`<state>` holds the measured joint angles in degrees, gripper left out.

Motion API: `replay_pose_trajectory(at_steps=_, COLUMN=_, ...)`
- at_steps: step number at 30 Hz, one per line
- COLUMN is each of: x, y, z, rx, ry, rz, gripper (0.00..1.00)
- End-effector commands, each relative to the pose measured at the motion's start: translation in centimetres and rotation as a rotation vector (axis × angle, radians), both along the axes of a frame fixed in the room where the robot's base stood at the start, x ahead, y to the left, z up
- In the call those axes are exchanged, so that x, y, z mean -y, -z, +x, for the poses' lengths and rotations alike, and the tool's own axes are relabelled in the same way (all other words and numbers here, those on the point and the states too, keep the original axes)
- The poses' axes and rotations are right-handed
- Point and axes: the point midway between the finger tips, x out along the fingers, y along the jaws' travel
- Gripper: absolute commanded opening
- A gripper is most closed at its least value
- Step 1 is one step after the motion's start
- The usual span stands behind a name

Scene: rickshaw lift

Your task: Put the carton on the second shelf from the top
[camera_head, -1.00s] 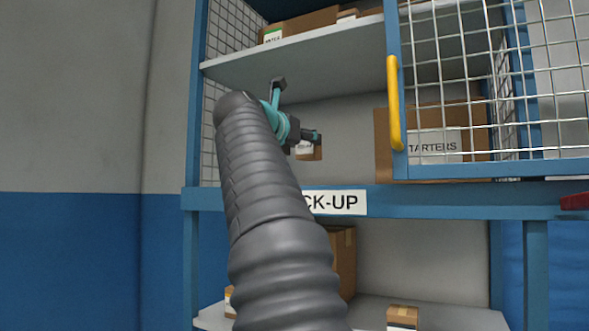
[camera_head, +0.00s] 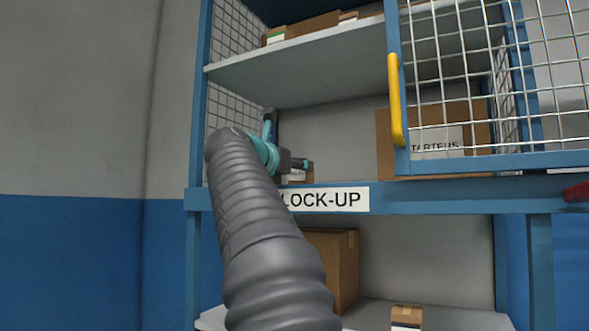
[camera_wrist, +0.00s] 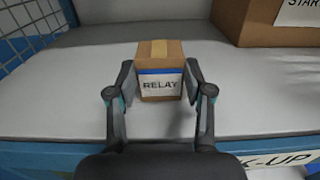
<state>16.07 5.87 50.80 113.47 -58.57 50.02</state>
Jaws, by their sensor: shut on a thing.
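The small brown carton (camera_wrist: 160,50) has a tape strip on top and a white "RELAY" label with a blue band on its front. My gripper (camera_wrist: 160,76) is shut on it, one finger on each side. The carton is upright, over the second shelf from the top (camera_wrist: 62,95), at or very close to its surface; I cannot tell whether it touches. In the head view my gripper (camera_head: 300,164) is inside the left bay above the "LOCK-UP" sign, and the carton (camera_head: 296,177) shows only partly below it.
A large "STARTERS" box (camera_head: 385,143) stands to the right on the same shelf. A mesh door (camera_head: 470,163) with a yellow handle (camera_head: 395,100) is at the right front. The top shelf (camera_head: 300,65) is overhead, with mesh at left. Shelf space left of the carton is clear.

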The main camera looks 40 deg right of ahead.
Motion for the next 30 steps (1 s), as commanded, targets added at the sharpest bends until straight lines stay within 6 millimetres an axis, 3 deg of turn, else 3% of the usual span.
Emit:
replay_pose_trajectory(at_steps=1, x=0.0, y=0.3, z=0.0, rx=0.000, ry=0.000, rz=0.000, gripper=0.09)
replay_pose_trajectory(at_steps=2, x=0.0, y=0.1, z=0.0, rx=0.000, ry=0.000, rz=0.000, gripper=0.59)
replay_pose_trajectory(at_steps=4, x=0.0, y=0.1, z=0.0, rx=0.000, ry=0.000, rz=0.000, gripper=0.76)
replay_pose_trajectory(at_steps=17, x=-0.4, y=-0.1, z=-0.1, rx=0.000, ry=-0.002, rz=0.000, gripper=0.76)
replay_pose_trajectory(at_steps=30, x=-7.7, y=0.0, z=-3.0, rx=0.001, ry=-0.005, rz=0.000, gripper=0.76)
